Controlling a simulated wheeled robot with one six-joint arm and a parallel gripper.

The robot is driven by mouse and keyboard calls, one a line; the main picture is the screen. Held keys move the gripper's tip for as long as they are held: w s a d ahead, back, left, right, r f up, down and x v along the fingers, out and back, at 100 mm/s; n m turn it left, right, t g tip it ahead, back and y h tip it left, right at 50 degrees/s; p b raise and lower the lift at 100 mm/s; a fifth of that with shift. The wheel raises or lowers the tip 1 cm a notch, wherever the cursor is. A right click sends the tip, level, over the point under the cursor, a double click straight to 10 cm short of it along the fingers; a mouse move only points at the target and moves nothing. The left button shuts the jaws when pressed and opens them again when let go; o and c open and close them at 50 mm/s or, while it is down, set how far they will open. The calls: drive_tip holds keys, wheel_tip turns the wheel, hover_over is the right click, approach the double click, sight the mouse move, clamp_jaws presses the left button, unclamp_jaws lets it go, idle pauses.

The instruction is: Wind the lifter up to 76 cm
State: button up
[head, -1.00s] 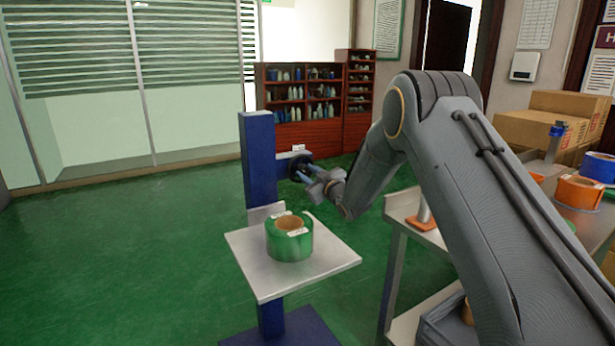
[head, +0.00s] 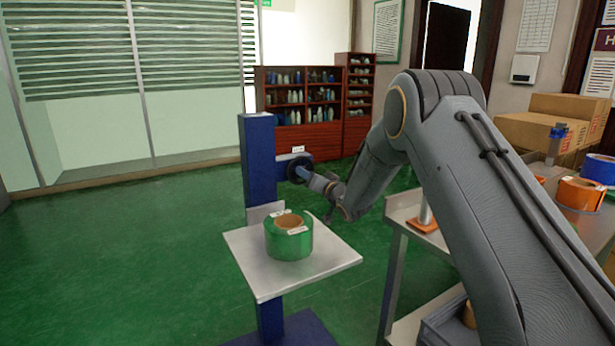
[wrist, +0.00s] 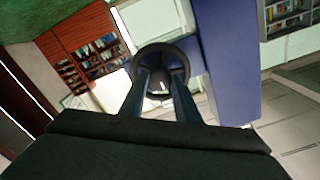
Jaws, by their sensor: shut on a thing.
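The lifter is a blue post (head: 257,160) with a white platform (head: 330,262) low on its front. A roll of green sleeve (head: 289,240) with small white labels sits on the platform. A dark round handwheel (head: 299,168) is mounted on a bracket at the right side of the post. My gripper (head: 312,178) reaches it from the right. In the wrist view, the handwheel (wrist: 162,60) and the blue post (wrist: 226,60) are close ahead. The two fingers (wrist: 160,88) are shut on the handwheel at its hub. No height reading is legible.
A metal table (head: 400,215) with orange and blue rolls (head: 580,193) stands at the right. Cardboard boxes (head: 540,125) are behind it. A red-brown shelf (head: 300,100) with bottles stands at the back. The green floor left of the lifter is clear.

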drive_tip(key=m+p, duration=0.1)
drive_tip(key=m, duration=1.8)
drive_tip(key=shift+f+p, duration=0.2)
drive_tip(key=shift+p, duration=0.1)
idle(0.4)
drive_tip(key=o, duration=1)
drive_tip(key=shift+s+a, duration=0.1)
drive_tip(key=shift+o, duration=0.2)
drive_tip(key=shift+r, duration=0.1)
